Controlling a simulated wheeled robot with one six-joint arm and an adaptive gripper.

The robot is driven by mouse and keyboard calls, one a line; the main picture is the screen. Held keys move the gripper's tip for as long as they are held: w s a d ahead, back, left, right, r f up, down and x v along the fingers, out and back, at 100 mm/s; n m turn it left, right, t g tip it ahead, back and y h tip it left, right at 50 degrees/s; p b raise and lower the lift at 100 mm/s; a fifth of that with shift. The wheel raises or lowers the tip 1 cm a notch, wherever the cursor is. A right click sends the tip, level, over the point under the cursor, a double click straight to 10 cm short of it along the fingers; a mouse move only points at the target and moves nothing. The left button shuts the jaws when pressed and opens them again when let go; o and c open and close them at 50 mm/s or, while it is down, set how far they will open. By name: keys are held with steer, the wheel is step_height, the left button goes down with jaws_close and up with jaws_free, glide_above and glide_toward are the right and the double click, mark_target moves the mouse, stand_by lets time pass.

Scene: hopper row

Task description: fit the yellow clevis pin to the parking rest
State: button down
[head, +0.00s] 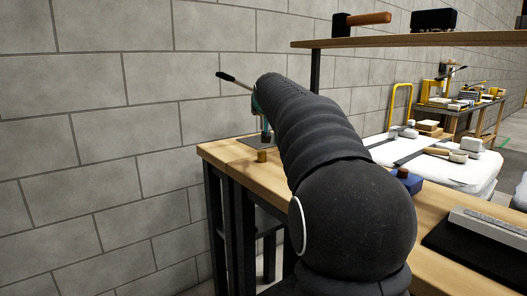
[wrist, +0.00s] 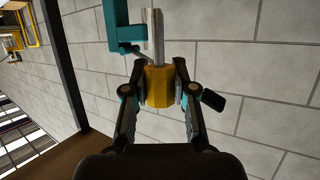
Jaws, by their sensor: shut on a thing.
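The yellow clevis pin (wrist: 158,86) shows in the wrist view as a yellow block between my fingertips. My gripper (wrist: 160,92) is shut on it, one finger on each side. A grey metal shaft (wrist: 153,35) stands in line with the yellow block at its far end; I cannot tell if the two are one piece. In the head view my own arm hides my gripper and the pin. I cannot tell for certain which thing is the parking rest. A short brass-coloured stub (head: 262,156) stands on the bench near its far left corner.
A teal fixture (wrist: 120,32) is close beyond my gripper. A black-handled lever (head: 229,78) sticks out left beside my arm. The wooden bench (head: 228,152) meets a grey block wall (head: 120,120). A blue block (head: 405,180) and a shelf (head: 430,40) are right of my arm.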

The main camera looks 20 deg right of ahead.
mark_target(262, 128)
steer(key=shift+f, duration=0.1)
steer(key=shift+f+b, duration=2.4)
steer(key=shift+f, duration=0.3)
steer(key=shift+f, duration=0.1)
steer(key=shift+f+b, duration=1.3)
steer(key=shift+f, duration=0.1)
steer(key=shift+f, duration=0.15)
steer(key=shift+f+b, duration=0.65)
steer(key=shift+b, duration=0.1)
steer(key=c, duration=0.9)
jaws_free()
